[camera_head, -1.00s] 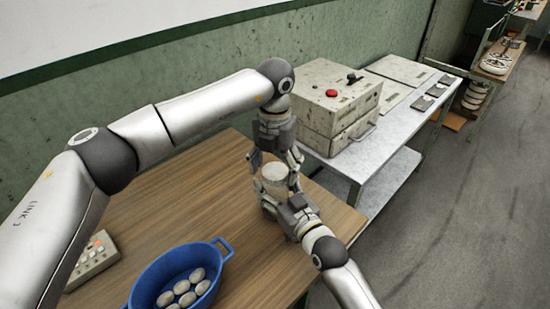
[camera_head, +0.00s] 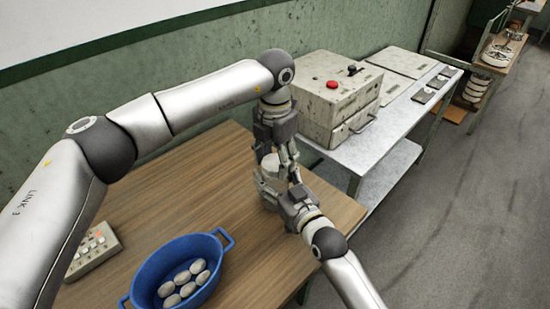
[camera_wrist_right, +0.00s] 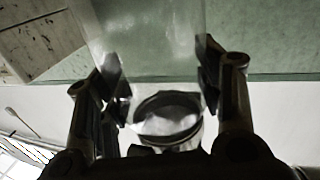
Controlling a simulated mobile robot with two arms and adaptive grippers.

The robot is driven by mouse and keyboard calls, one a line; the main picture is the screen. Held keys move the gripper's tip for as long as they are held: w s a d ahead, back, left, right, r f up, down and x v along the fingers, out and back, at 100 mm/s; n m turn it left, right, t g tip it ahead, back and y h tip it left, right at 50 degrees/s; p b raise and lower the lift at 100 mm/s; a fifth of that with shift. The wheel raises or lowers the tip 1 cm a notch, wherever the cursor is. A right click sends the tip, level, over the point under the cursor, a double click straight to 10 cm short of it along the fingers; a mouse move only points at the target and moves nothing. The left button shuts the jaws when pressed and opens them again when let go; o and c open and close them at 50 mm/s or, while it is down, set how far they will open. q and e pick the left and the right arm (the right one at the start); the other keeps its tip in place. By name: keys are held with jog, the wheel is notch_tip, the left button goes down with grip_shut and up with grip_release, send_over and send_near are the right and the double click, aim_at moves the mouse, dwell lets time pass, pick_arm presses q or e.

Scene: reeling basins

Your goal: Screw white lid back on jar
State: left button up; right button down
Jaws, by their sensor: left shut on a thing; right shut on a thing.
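A pale, see-through jar (camera_head: 268,192) is above the right side of the wooden table; it fills the upper middle of the right wrist view (camera_wrist_right: 145,45). My right gripper (camera_head: 276,193) reaches in from the lower right and is shut on the jar, a finger on each side in the right wrist view (camera_wrist_right: 160,85). The whitish lid (camera_head: 270,165) is at the jar's top. My left gripper (camera_head: 281,164) comes down from above and is shut on the lid. The fingers partly hide lid and jar. I cannot tell how the lid sits on the rim.
A blue basin (camera_head: 222,262) with several pale oval pieces stands at the table's front. A keypad device (camera_head: 92,248) lies at the left. A grey box with a red button (camera_head: 335,95) stands on a metal bench (camera_head: 372,150) beyond. The wooden table's (camera_head: 190,190) middle is clear.

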pick_arm(q)
jog(key=m, duration=0.4)
jog(key=shift+m, duration=0.3)
jog(key=o, duration=1.2)
notch_tip(320, 180, up, 12)
pick_arm(e)
jog(key=shift+c, duration=1.6)
grip_release()
